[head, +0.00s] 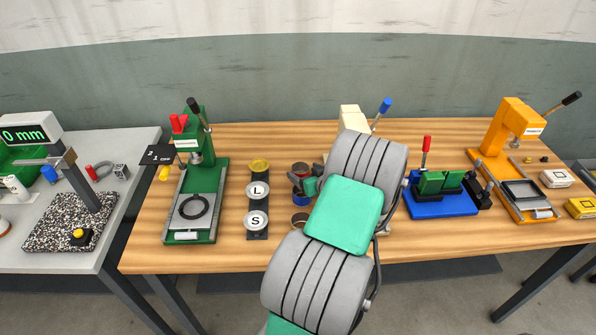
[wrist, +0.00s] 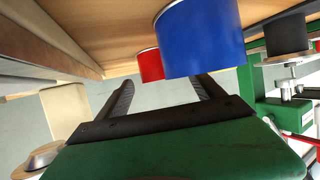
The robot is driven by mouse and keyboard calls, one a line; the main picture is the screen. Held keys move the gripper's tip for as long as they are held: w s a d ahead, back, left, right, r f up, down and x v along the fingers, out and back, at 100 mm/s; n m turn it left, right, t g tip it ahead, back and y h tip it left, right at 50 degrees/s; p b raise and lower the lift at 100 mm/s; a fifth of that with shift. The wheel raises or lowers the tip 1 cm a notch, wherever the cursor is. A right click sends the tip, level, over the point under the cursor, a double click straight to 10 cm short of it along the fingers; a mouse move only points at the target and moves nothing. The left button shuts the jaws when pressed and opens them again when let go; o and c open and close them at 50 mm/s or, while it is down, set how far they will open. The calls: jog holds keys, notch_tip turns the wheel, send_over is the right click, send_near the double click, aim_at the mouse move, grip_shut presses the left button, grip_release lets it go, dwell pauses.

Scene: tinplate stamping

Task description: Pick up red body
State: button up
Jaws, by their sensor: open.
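The red body is a red cylinder (wrist: 150,66) in the wrist view, partly hidden behind a larger-looking blue cylinder (wrist: 201,40). In the head view the red body (head: 301,168) stands on the wooden table just left of my arm, partly covered by my gripper. The blue cylinder (head: 303,200) shows in front of it. My gripper (wrist: 165,90) is open, with its two dark fingers apart and nothing between them. In the wrist picture both cylinders lie above the fingers, and I see no contact. In the head view my gripper (head: 309,182) is small and partly hidden.
A dark rack (head: 258,218) with L and S discs stands left of the cylinders. A green press (head: 222,190) is farther left. A round open-topped piece (head: 299,222) sits in front. Right of my arm are a blue-based fixture (head: 440,207) and an orange press (head: 500,150).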

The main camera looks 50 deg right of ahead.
aim_at(297, 167)
jog(key=x, duration=0.3)
jog(key=shift+w+d+f, duration=0.15)
jog(key=shift+w, duration=0.15)
jog(key=c, duration=1.4)
